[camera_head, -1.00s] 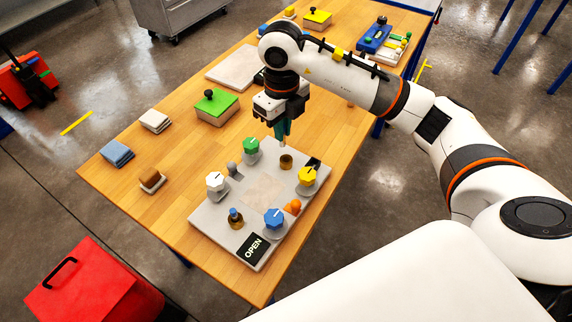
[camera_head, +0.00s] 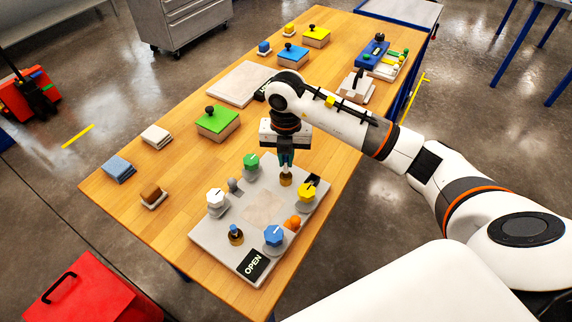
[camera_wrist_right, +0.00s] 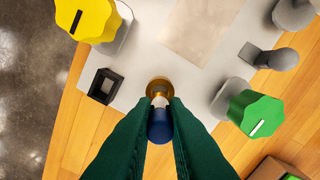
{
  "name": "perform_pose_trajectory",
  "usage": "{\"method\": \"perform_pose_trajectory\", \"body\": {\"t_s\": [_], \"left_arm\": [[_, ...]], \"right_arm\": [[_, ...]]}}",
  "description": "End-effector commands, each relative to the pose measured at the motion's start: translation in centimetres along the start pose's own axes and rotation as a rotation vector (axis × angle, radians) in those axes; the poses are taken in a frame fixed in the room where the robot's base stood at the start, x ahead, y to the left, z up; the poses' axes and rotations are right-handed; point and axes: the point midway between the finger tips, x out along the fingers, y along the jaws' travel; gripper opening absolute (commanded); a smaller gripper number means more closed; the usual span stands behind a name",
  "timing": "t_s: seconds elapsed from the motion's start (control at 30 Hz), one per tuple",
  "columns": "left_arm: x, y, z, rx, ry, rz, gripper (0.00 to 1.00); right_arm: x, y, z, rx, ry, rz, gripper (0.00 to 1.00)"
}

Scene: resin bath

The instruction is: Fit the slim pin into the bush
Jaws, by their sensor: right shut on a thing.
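My right gripper (camera_head: 286,158) is shut on the slim pin, which has a pale metal shank (camera_head: 286,171) and a blue head (camera_wrist_right: 160,128). The pin points down, roughly upright. The brass bush (camera_head: 285,181) stands on the grey board's far right part, directly under the pin. In the right wrist view the pin's pale tip (camera_wrist_right: 160,101) overlaps the bush (camera_wrist_right: 158,86); I cannot tell whether it has entered the hole. My left gripper is not in view.
The grey board (camera_head: 215,238) carries yellow (camera_head: 306,191), green (camera_head: 251,161), white (camera_head: 215,197) and blue knobs (camera_head: 274,236). A second brass bush (camera_head: 236,239) with a blue-topped pin stands at the near left. The green-lidded box (camera_head: 217,122) is beyond the board.

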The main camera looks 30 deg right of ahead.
Motion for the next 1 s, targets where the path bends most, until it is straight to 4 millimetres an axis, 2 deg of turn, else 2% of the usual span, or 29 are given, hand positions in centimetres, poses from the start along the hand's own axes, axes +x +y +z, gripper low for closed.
{"method": "perform_pose_trajectory", "body": {"t_s": [0.3, 0.63, 0.67, 0.77, 1.0], "left_arm": [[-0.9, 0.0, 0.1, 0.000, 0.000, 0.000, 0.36], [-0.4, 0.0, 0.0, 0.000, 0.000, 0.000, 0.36], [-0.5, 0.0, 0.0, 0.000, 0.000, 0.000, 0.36], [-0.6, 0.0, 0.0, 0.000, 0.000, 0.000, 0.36], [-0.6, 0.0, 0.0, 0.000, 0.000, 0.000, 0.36]], "right_arm": [[3.6, 0.1, 0.0, -0.001, -0.001, 0.001, 0.00], [4.1, 0.0, 0.0, -0.001, 0.000, 0.001, 0.00], [4.0, 0.0, 0.0, -0.001, 0.000, 0.001, 0.16], [3.9, 0.0, 0.0, -0.001, 0.000, 0.001, 0.32], [3.9, 0.0, 0.0, -0.001, 0.000, 0.001, 0.34]]}}
